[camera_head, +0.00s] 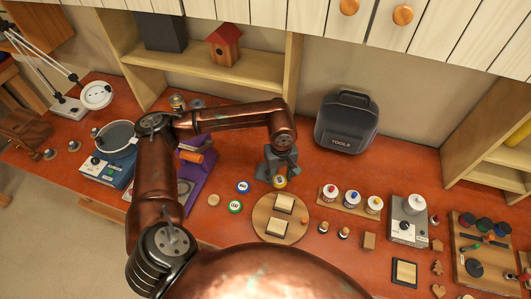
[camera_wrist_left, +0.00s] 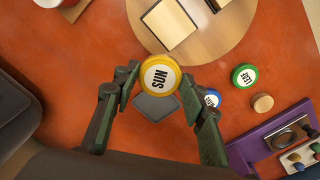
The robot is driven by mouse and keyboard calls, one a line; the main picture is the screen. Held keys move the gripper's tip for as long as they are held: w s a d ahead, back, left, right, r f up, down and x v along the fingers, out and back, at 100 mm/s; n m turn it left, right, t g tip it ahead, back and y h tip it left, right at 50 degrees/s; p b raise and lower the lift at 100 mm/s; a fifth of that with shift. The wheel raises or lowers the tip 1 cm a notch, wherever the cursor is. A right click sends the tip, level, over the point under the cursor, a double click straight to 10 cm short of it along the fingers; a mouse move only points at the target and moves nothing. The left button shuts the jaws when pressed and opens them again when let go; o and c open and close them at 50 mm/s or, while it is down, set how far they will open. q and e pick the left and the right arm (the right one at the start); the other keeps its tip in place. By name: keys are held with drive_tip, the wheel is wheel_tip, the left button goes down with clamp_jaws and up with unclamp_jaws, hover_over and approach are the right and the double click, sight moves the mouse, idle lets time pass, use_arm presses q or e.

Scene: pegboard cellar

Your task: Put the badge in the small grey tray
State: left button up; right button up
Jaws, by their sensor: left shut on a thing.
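A round yellow-rimmed badge (camera_wrist_left: 160,75) with a white face reading SUN is between the fingertips of my left gripper (camera_wrist_left: 159,78), which is shut on it. In the head view the same badge (camera_head: 280,182) shows at the tip of my left gripper (camera_head: 279,172), near the round wooden board. A small grey square, which looks like the small grey tray (camera_wrist_left: 158,108), lies just behind the badge between the fingers in the left wrist view. The badge covers part of it. I cannot tell whether they touch. My right gripper is not in view.
A blue badge (camera_head: 243,187) and a green badge (camera_head: 235,206) lie left of the round wooden board (camera_head: 277,231). A purple stand (camera_head: 200,168) is further left. A black tool case (camera_head: 346,122) stands behind. Paint bottles and a grey device (camera_head: 407,231) are to the right.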

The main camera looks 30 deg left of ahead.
use_arm(q)
drive_tip(key=shift+w+a+f+n+p, duration=0.95)
drive_tip(key=shift+a+n, duration=0.6)
drive_tip(key=shift+n, duration=3.35)
drive_tip(key=shift+w+a+f+n+p, duration=0.6)
drive_tip(key=shift+w+a+n+p, duration=0.75)
drive_tip(key=shift+n, duration=3.55)
drive_tip(key=shift+w+a+f+n+p, duration=0.85)
drive_tip(key=shift+a+n, duration=0.9)
drive_tip(key=shift+n, duration=3.15)
drive_tip(key=shift+f+b, duration=0.85)
drive_tip(key=shift+f, duration=0.45)
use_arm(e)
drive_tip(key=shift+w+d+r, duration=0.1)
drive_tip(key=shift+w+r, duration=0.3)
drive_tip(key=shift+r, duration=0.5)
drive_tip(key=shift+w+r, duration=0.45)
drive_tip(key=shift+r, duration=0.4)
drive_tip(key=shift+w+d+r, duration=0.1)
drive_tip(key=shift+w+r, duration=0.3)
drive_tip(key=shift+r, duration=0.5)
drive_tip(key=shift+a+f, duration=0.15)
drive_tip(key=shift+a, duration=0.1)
use_arm(q)
drive_tip(key=shift+f+b, duration=0.25)
drive_tip(key=shift+b, duration=0.15)
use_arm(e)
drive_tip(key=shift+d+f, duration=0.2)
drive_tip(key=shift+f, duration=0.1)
